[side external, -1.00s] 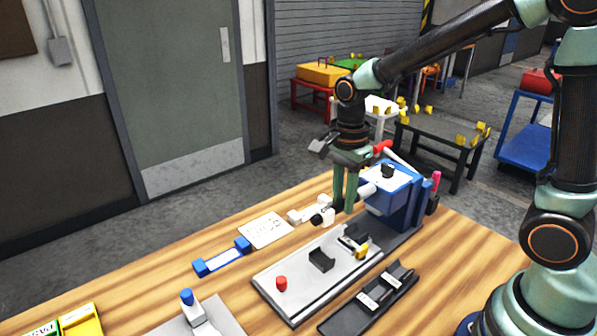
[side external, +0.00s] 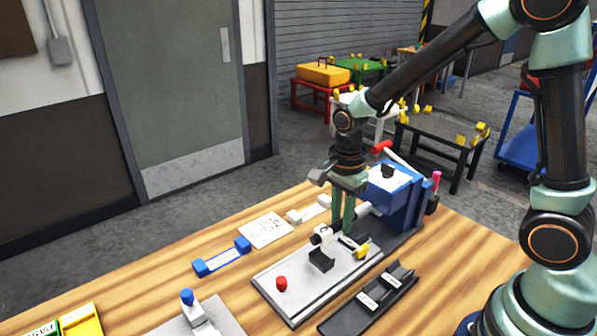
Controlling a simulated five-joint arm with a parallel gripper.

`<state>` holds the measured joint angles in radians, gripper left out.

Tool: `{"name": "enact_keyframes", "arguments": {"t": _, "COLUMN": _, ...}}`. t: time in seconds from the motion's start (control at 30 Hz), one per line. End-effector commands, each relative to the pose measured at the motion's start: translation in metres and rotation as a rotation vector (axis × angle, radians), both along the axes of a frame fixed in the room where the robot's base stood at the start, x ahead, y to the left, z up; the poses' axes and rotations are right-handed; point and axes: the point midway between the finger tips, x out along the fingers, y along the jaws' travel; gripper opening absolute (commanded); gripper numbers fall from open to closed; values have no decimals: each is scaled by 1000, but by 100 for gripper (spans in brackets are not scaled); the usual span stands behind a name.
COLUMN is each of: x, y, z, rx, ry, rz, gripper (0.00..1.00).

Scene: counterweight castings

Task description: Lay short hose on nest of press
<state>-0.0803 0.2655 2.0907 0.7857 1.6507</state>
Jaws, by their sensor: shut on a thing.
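My gripper (side external: 344,224) has its green fingers pointing down, shut on a short hose (side external: 365,209) with pale ends and a dark part at the near end. The hose lies across the fingers, its near end (side external: 321,236) toward the lower left. It is just above the press's pale base plate (side external: 285,262). A black cradle (side external: 321,260), which looks like part of the nest, stands below the near end; whether they touch I cannot tell. The second dark holder is partly hidden near the fingers. The blue press body (side external: 398,200) is right of my gripper, with a red-tipped lever (side external: 382,147).
A red knob (side external: 281,284) and a yellow piece (side external: 362,251) are on the base plate. A black tray (side external: 345,322) lies in front. A blue-ended holder (side external: 222,258) and a white card (side external: 266,230) lie behind left. Bare wood is at left.

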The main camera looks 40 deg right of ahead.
Motion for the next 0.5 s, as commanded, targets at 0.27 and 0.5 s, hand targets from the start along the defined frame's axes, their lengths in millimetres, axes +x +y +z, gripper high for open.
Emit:
{"name": "enact_keyframes", "arguments": {"t": 0.27, "x": 0, "y": 0, "z": -25, "rx": 0, "ry": 1, "rz": 0, "gripper": 0}}
{"name": "enact_keyframes", "arguments": {"t": 0.5, "x": 0, "y": 0, "z": -37, "rx": 0, "ry": 0, "rz": 0, "gripper": 0}}
